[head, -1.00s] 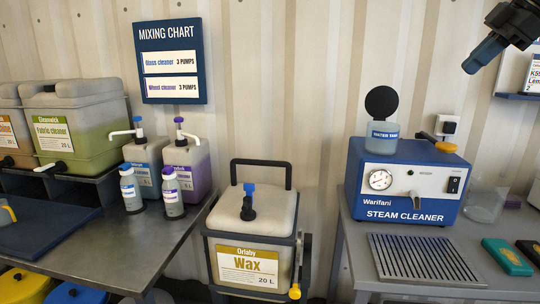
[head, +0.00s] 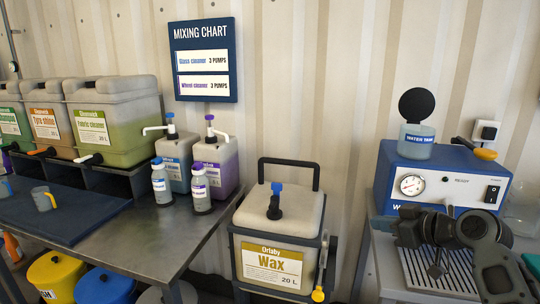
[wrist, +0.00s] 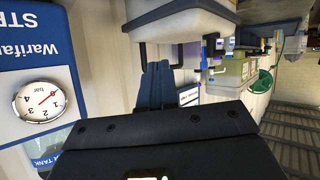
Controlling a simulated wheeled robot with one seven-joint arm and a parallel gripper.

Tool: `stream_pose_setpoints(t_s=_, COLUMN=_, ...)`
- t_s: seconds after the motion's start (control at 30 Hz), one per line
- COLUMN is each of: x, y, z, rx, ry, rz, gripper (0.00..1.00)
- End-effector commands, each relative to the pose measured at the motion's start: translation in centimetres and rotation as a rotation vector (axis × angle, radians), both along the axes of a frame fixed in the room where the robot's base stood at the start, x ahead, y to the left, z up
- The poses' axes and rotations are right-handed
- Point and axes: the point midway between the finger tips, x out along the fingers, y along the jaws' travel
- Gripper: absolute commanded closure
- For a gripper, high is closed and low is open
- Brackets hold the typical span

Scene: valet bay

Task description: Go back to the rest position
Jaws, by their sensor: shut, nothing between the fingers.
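My gripper (head: 380,223) is low at the right in the head view, in front of the steam cleaner (head: 445,178) and over the edge of the right-hand bench. Its blue fingers point left and are together with nothing between them. In the wrist view my gripper (wrist: 158,82) also shows shut and empty, clear of the things behind it. My arm hides the lower front of the blue steam cleaner and part of the drip grate (head: 465,268).
The wax container (head: 275,240) stands between the benches, left of my gripper. The left bench (head: 170,232) holds pump bottles (head: 215,165), small spray bottles (head: 200,192) and large canisters (head: 115,120). Yellow and blue buckets (head: 55,275) stand below it.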

Motion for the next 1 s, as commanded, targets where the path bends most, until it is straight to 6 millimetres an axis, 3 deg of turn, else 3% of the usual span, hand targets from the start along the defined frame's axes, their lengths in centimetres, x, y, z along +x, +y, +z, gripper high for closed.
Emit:
stream_pose_setpoints(t_s=0.03, x=-1.3, y=1.3, z=-2.0, rx=0.033, ry=0.006, rz=-0.026, gripper=1.00)
stream_pose_setpoints(t_s=0.2, x=-5.5, y=4.4, z=-7.0, rx=0.122, ry=0.009, rz=-0.137, gripper=1.00)
stream_pose_setpoints(t_s=0.5, x=-15.6, y=7.8, z=-13.7, rx=0.230, ry=0.019, rz=-0.332, gripper=1.00)
stream_pose_setpoints(t_s=0.8, x=-27.8, y=8.8, z=-16.7, rx=0.266, ry=0.012, rz=-0.501, gripper=1.00)
stream_pose_setpoints(t_s=1.0, x=-36.2, y=8.3, z=-16.3, rx=0.253, ry=-0.009, rz=-0.581, gripper=1.00)
